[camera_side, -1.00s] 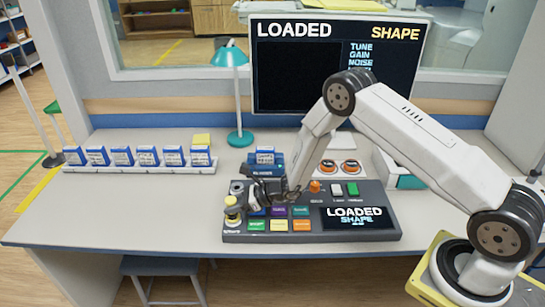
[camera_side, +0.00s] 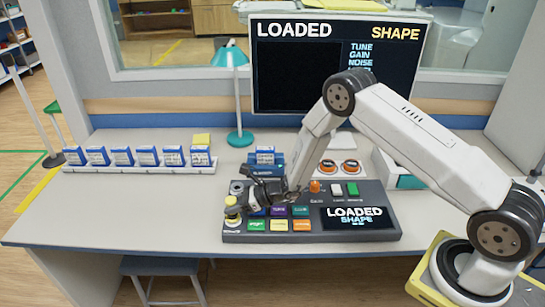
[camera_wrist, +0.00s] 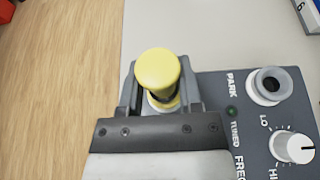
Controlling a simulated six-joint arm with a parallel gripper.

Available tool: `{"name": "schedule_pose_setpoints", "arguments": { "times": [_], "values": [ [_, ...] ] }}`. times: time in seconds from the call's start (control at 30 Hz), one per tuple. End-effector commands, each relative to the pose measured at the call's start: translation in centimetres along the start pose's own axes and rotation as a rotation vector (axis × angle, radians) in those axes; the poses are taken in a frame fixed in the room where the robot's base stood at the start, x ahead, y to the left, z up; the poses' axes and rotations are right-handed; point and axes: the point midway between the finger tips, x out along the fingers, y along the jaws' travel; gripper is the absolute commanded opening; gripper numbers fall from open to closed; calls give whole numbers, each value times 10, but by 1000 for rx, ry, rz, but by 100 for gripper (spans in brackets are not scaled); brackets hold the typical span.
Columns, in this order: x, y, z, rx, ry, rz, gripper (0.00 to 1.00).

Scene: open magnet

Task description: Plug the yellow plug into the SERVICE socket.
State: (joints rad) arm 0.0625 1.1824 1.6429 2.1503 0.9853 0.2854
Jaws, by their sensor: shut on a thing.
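The yellow plug (camera_side: 232,203) is upright at the front left corner of the dark console (camera_side: 312,236). In the wrist view its round yellow top (camera_wrist: 157,68) stands between the two grey fingers of my gripper (camera_wrist: 158,95). In the side view my gripper (camera_side: 240,204) reaches in from the right and is shut on the plug. A pale ring shows right under the plug, by the small front left label, where the SERVICE socket seems to be. The plug and fingers hide the socket mouth, so I cannot tell how deep the plug sits.
The PARK socket (camera_wrist: 270,84) is empty, beside a knob (camera_wrist: 294,148). Coloured buttons (camera_side: 279,225) and a small screen reading LOADED, SHAPE (camera_side: 357,217) are on the console. Several blue boxes (camera_side: 122,156) stand in a rack at the left.

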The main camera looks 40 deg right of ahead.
Motion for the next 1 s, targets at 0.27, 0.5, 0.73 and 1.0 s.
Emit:
{"name": "schedule_pose_setpoints", "arguments": {
  "times": [0.27, 0.5, 0.73, 1.0],
  "values": [
    [2, 0, -4, 0, 0, 0, 0],
    [3, 0, -7, 0, 0, 0, 0],
    [4, 0, -10, 0, 0, 0, 0],
    [4, 0, -10, 0, 0, 0, 59]
  ]
}}
